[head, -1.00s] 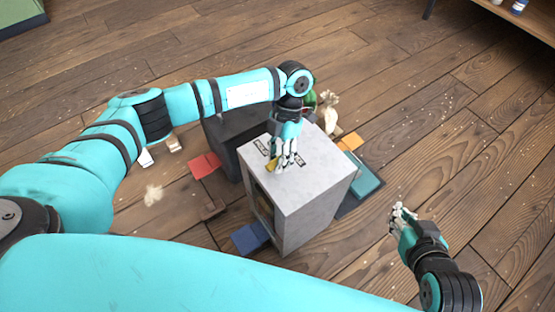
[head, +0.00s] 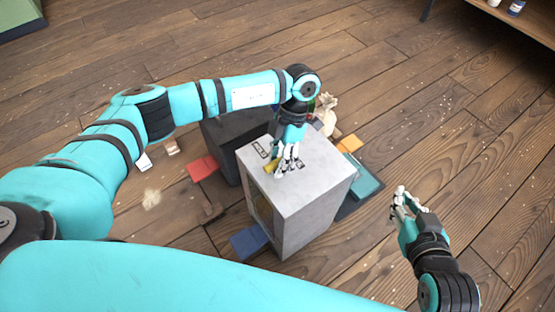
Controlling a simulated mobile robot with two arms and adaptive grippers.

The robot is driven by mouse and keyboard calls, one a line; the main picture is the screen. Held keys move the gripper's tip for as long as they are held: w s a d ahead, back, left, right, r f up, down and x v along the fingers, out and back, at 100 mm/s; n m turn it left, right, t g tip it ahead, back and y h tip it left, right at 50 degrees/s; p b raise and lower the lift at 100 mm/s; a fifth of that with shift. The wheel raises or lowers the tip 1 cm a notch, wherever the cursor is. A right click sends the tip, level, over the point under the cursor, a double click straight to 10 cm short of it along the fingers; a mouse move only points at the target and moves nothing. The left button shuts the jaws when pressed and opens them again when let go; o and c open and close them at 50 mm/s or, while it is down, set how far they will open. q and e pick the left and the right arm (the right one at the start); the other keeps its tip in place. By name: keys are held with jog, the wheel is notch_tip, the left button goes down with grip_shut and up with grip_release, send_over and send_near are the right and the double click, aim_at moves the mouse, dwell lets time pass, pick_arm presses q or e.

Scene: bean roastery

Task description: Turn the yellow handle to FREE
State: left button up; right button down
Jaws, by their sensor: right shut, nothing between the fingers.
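The yellow handle (head: 270,167) is on the top of a grey box (head: 312,193), with only a small part of it showing. Two small dark-framed labels lie on the box top, one (head: 261,149) behind and left of the handle and one (head: 299,164) to its right; their words are too small to read. My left gripper (head: 284,168) points down over the box top, its fingers right at the handle and hiding part of it. Whether its fingers are closed on the handle cannot be told. My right gripper (head: 399,199) is shut and empty, over the floor right of the box.
A dark box (head: 227,145) stands behind and left of the grey one. Around them lie a red piece (head: 202,167), a blue piece (head: 249,240), an orange piece (head: 350,143), a teal piece (head: 368,184) and a pale sack (head: 327,112). The wooden floor at right is open.

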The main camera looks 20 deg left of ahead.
pick_arm(q)
jog(key=shift+o, duration=1.2)
jog(key=shift+a, duration=0.1)
jog(key=shift+w+r, duration=0.1)
jog(key=v, duration=1.1)
jog(key=shift+r, duration=0.3)
jog(key=shift+w, duration=0.1)
